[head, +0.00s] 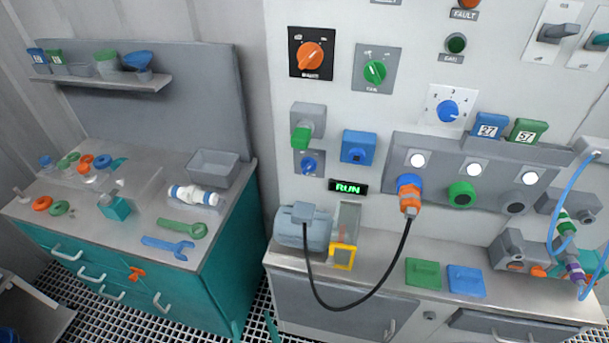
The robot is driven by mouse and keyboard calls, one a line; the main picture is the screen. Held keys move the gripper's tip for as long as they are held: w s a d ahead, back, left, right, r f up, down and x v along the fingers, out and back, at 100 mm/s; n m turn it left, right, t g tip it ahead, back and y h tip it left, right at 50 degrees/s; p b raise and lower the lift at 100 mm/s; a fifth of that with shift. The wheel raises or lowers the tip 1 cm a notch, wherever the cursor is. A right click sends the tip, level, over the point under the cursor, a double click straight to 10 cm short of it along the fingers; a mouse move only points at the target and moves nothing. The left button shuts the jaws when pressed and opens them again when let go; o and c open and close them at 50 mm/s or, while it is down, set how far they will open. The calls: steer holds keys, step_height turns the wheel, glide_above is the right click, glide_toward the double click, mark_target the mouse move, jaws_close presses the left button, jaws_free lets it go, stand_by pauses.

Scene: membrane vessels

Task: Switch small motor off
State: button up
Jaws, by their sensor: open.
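A small grey-blue motor (302,228) sits at the left end of the grey bench, with a box on top. A black cable (340,308) runs from it to an orange and blue plug (409,195) in the wall panel. A display (348,187) above the motor is lit green and reads RUN. Above it are a grey box with a green knob (302,138), a small blue knob (308,165) and a blue box (357,147). Higher up are an orange rotary switch (311,56) and a green rotary switch (375,71). My gripper is not seen.
A clear block with a yellow frame (343,257) stands beside the motor. Green (422,272) and blue (466,280) plates lie on the bench. Blue tubing (557,218) hangs at the right. A teal cabinet (110,290) with tools stands left; grating floor shows between.

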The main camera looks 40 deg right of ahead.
steer(key=w+d+r+m+h, duration=0.2)
steer(key=w+d+r, duration=0.1)
steer(key=w+d, duration=0.2)
steer(key=m+g+h, duration=0.4)
steer(key=m+h, duration=0.4)
steer(key=m, duration=0.2)
glide_toward(306, 171)
steer(key=x, duration=0.7)
steer(key=shift+s+r, duration=0.1)
steer(key=shift+x, duration=0.8)
steer(key=c, duration=1)
